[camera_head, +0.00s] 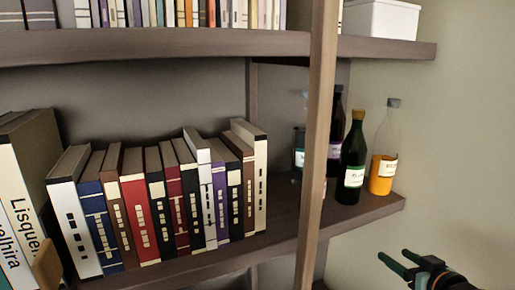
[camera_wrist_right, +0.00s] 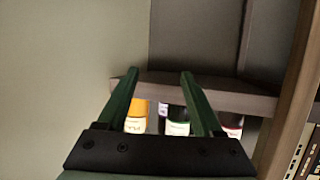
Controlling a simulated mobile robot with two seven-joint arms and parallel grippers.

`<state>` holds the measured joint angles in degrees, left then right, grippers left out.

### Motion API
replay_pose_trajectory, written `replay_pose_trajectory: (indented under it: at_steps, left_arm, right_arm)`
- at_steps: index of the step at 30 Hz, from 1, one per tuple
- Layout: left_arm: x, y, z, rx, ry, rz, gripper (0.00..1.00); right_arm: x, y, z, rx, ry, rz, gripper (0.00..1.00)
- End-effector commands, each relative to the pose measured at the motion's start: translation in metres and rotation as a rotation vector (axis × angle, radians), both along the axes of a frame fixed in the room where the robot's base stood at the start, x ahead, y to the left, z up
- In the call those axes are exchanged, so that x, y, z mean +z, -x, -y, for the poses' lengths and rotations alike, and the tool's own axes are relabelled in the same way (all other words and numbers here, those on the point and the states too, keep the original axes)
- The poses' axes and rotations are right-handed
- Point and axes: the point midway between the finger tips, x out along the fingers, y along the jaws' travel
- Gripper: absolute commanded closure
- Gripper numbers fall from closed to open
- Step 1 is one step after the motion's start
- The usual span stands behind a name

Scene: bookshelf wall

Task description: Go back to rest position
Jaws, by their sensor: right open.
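My right gripper (camera_head: 396,256) is at the lower right of the head view, in front of the pale wall and to the right of the shelf end. Its two green fingers are apart, with nothing between them. In the right wrist view the open fingers (camera_wrist_right: 160,73) point toward the shelf, and bottles show beyond and below them. My left gripper is in neither view.
A row of books (camera_head: 145,205) stands on the middle shelf (camera_head: 365,212). Bottles, including a green one (camera_head: 353,165) and an orange-filled one (camera_head: 384,160), stand at its right end. A wooden post (camera_head: 318,130) rises in front. Wall space right of the shelf is clear.

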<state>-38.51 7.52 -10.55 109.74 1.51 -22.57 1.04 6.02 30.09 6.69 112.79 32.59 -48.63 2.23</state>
Motion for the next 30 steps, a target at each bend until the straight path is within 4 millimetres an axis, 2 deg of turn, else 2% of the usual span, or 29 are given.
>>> replay_pose_trajectory:
  at_steps: [1,3,5,6,8,9,12,15,19,23,30]
  left_arm:
    - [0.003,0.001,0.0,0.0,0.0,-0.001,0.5]
    - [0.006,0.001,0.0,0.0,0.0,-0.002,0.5]
    - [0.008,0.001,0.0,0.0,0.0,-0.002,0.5]
    - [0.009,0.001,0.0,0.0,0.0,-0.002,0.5]
    - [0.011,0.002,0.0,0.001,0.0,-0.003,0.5]
    - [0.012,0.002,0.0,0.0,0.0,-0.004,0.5]
    - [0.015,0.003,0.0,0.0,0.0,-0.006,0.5]
    - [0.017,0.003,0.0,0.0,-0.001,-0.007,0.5]
    - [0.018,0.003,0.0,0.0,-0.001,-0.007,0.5]
    - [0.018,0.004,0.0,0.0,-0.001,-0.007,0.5]
    - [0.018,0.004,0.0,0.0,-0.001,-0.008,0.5]
  right_arm:
    - [-0.04,0.013,-0.014,0.005,-0.002,-0.053,0.32]
    - [-0.086,0.034,-0.031,0.012,0.007,-0.108,0.32]
    - [-0.124,0.056,-0.047,0.02,0.013,-0.154,0.32]
    - [-0.147,0.073,-0.059,0.028,0.018,-0.183,0.32]
    - [-0.179,0.101,-0.077,0.039,0.022,-0.224,0.32]
    - [-0.198,0.121,-0.089,0.049,0.025,-0.252,0.32]
    - [-0.236,0.171,-0.119,0.073,0.029,-0.311,0.32]
    - [-0.26,0.214,-0.145,0.094,0.031,-0.355,0.32]
    - [-0.274,0.25,-0.166,0.114,0.03,-0.386,0.32]
    - [-0.278,0.264,-0.175,0.122,0.03,-0.395,0.32]
    - [-0.279,0.264,-0.175,0.123,0.03,-0.395,0.32]
